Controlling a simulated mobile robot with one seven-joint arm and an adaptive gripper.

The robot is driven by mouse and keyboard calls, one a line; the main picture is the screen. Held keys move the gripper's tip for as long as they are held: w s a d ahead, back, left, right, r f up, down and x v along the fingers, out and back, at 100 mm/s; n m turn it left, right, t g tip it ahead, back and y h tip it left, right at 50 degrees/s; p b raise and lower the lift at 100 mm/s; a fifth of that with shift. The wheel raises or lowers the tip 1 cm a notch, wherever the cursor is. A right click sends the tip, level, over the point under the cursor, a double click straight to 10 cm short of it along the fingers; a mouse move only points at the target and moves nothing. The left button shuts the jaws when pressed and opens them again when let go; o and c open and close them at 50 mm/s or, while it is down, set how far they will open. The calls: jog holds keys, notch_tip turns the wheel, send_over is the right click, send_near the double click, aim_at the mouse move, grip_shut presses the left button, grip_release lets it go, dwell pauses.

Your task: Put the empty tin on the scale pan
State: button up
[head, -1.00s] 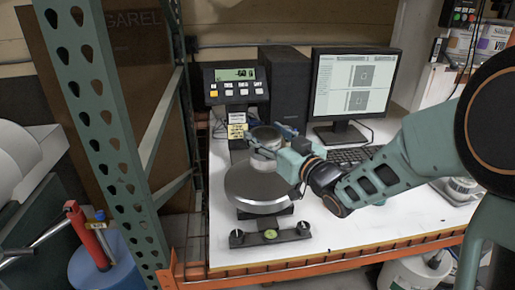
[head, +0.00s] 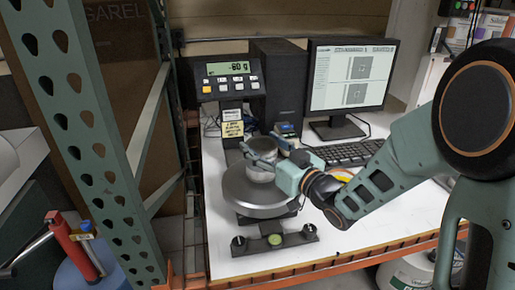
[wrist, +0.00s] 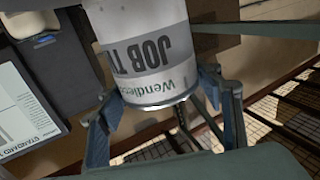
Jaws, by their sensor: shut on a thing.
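The tin (head: 261,173) is a grey metal can with a printed paper label, upright in the head view. My gripper (head: 262,160) is shut on it, one finger on each side. In the wrist view the label of the tin (wrist: 145,45) shows large between the fingers of my gripper (wrist: 165,110). The round steel scale pan (head: 240,193) is below the tin, which overlaps its back part in the head view. I cannot tell whether the tin's base touches the pan. The scale display (head: 231,69) shows what looks like a negative reading in grams.
A monitor (head: 350,78), keyboard (head: 345,153) and black computer tower (head: 278,85) stand behind and right. A small blue device (head: 286,130) is behind the tin. A green rack post (head: 80,130) rises at left. White bench top is clear at front right.

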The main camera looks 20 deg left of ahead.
jog(key=shift+f, duration=0.65)
jog(key=shift+f+b, duration=0.15)
jog(key=shift+b, duration=0.2)
jog(key=o, duration=1.3)
jog(key=shift+r+p, duration=0.3)
jog(key=shift+p, duration=0.05)
jog(key=b+v, duration=0.1)
jog(key=v, duration=1.1)
jog(key=shift+f, duration=0.1)
